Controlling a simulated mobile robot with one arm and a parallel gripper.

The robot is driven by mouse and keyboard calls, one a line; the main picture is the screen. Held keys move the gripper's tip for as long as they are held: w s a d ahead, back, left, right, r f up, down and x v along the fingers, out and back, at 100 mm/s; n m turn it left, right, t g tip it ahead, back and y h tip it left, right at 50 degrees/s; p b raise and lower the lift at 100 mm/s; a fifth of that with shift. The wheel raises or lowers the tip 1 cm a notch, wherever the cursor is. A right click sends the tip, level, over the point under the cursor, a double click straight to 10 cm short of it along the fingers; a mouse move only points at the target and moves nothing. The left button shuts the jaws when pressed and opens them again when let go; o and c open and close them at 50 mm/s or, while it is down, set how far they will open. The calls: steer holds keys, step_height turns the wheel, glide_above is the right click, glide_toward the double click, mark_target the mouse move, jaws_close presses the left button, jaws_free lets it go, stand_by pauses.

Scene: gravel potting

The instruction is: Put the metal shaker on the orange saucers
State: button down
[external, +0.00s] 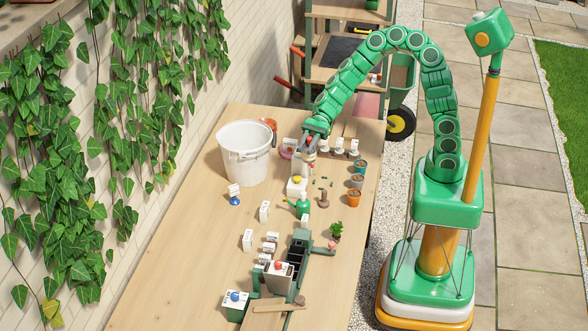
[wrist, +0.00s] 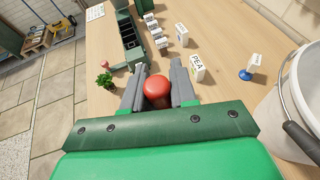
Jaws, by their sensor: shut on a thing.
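My gripper (external: 309,150) is shut on a red-topped thing (wrist: 157,92), which sits between its two grey fingers in the wrist view. In the external view it hangs above the far part of the bench, and its lower part looks pale. I cannot tell for sure that it is the metal shaker. An orange round thing (external: 269,123) stands behind the white bucket, partly hidden; it may be the orange saucers, but it is too small to be sure.
The white bucket (external: 244,152) is a tall obstacle left of my gripper. Small pots (external: 353,198) stand near the right edge. White labelled cards (external: 264,211), a green can (external: 302,205) and a dark tray (external: 299,250) stand nearer. The bench's left front (external: 180,270) is clear.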

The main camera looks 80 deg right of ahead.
steer(key=w+d+m+t+h, duration=0.25)
steer(key=w+d, duration=0.25)
steer(key=d, duration=0.7)
steer(key=w+d+m+t+h, duration=0.25)
steer(key=w+d+m, duration=0.2)
steer(key=d, duration=0.75)
steer(key=w+d+m+t+h, duration=0.1)
steer(key=w+d+m+t, duration=0.3)
steer(key=d, duration=0.8)
steer(key=shift+w+d+f+n+g, duration=0.15)
steer(key=shift+w+d+f+n, duration=0.3)
steer(key=shift+w+f, duration=1.9)
steer(key=shift+w+d+f+n+g, duration=0.2)
steer(key=shift+w+d+f, duration=0.4)
steer(key=shift+w+f, duration=1.75)
steer(key=shift+w+d+f+n+g, duration=0.15)
steer(key=shift+w+d+f+n, duration=0.3)
steer(key=shift+w+f, duration=1.85)
steer(key=shift+w+r, duration=0.3)
steer(key=shift+w, duration=0.05)
steer(key=c, duration=0.9)
jaws_free()
steer(key=shift+r, duration=0.1)
